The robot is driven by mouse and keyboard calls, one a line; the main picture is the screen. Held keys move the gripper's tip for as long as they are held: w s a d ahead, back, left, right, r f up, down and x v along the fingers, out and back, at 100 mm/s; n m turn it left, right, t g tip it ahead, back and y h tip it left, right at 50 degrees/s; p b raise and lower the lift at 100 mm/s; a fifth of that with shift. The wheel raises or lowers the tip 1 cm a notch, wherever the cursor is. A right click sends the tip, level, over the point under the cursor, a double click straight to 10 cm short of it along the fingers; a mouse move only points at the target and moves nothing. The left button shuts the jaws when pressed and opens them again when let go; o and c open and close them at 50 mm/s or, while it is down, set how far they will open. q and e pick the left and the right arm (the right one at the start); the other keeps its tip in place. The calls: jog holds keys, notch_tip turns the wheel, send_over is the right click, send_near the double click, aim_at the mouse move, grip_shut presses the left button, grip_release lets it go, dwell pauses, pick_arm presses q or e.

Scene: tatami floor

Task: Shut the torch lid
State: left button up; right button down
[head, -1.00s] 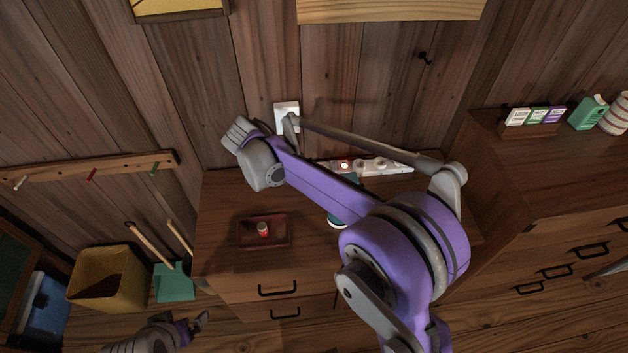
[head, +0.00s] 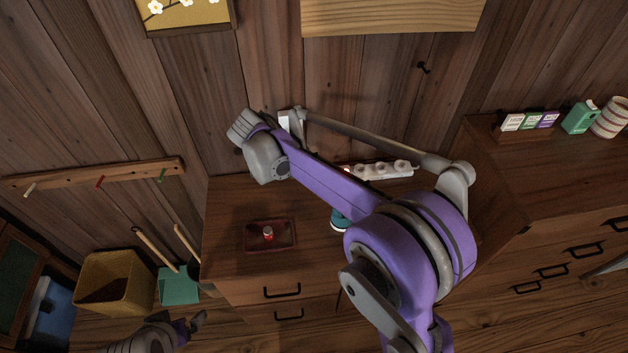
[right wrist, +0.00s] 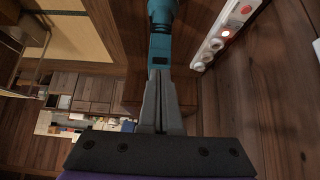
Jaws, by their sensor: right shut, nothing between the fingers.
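The teal torch (head: 340,220) stands on the wooden cabinet in the head view, mostly hidden behind my right arm. In the right wrist view the teal torch (right wrist: 162,14) is at the top middle, with a narrower teal part with a dark patch (right wrist: 160,49) below it. My right gripper (right wrist: 160,78) is shut and empty, its fingertips pointing at that part; I cannot tell whether they touch it. The lid's angle is not clear. My left gripper (head: 196,322) is low at the left of the head view, away from the torch; its jaw gap is unclear.
A dark red tray (head: 292,246) with a small red-and-white cylinder (head: 267,234) lies on the cabinet (head: 225,205). A white power strip (head: 385,170) with a lit red switch lies along the wall; it also shows beside the torch in the right wrist view (right wrist: 216,42).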

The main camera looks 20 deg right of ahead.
pick_arm(q)
jog(key=shift+s+a+f+b, duration=0.2)
jog(key=shift+a+f+b, duration=0.15)
jog(key=shift+a+b, duration=0.15)
pick_arm(e)
jog(key=w+a+f, duration=0.2)
jog(key=a, duration=0.7)
jog(key=shift+w+a, duration=0.15)
jog(key=s+d+r+n+t+y, duration=0.25)
jog(key=s+d+n+y, duration=0.2)
jog(key=s+n, duration=0.5)
pick_arm(q)
jog(key=shift+w+r+p, duration=0.25)
jog(key=shift+r+p, duration=0.45)
jog(key=shift+r, duration=0.2)
pick_arm(e)
jog(key=s+f+n+t+y, duration=0.1)
jog(key=s+n+t, duration=0.1)
jog(key=s+n, duration=0.3)
jog(key=s+d+f+n+t+y, duration=0.1)
jog(key=s+f+n+t+y, duration=0.1)
jog(key=s+n, duration=0.4)
jog(key=s, duration=0.3)
jog(key=shift+f+t, duration=0.3)
jog(key=shift+t, duration=0.05)
